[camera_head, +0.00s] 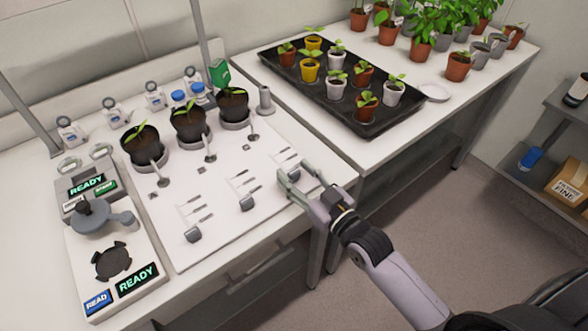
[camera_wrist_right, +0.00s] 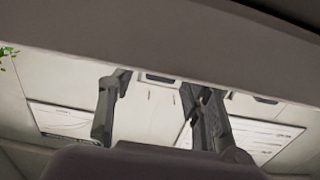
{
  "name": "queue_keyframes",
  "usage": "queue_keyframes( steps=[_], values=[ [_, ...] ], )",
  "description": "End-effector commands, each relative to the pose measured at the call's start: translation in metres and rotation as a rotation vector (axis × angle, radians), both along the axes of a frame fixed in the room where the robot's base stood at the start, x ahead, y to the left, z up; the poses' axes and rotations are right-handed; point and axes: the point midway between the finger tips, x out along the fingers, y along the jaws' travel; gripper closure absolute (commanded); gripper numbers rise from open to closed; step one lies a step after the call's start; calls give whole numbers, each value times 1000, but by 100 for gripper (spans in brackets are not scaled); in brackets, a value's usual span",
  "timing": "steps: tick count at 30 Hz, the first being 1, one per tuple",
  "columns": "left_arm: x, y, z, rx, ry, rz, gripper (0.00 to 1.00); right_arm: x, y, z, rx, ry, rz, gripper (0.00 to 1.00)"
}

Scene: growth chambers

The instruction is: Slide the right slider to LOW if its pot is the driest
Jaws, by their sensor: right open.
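Three dark pots with green sprouts stand in grey holders: the left pot (camera_head: 141,146), the middle pot (camera_head: 189,124) and the right pot (camera_head: 233,105). On the white panel (camera_head: 205,225) in front are three slider tracks. The left slider knob (camera_head: 193,235) and the middle slider knob (camera_head: 247,203) sit at the near ends of their tracks. The right slider track (camera_head: 290,160) is partly hidden by my right gripper (camera_head: 299,174), which is open at its near end. In the right wrist view, the two fingers (camera_wrist_right: 152,110) are spread with pale surface between them. My left gripper is out of view.
At left stand a device with a READY screen (camera_head: 137,280) and a blue READ button (camera_head: 96,302). A black seedling tray (camera_head: 315,97) lies on the neighbouring table to the right. Potted plants (camera_head: 422,45) stand behind it. Several tagged bottles line the back.

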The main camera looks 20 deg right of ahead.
Motion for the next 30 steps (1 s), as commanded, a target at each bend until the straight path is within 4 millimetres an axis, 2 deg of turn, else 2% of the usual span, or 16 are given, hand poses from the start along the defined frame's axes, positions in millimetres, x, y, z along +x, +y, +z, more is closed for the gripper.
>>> queue_keyframes(
  steps=[5, 14, 30],
  values=[
    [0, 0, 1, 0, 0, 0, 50, 11, 4, 0, -1, 1, 1, 55],
    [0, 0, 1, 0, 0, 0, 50, 12, 5, 0, -1, 1, 1, 56],
    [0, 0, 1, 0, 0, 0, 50, 12, 5, 0, -1, 1, 1, 92]
  ],
)
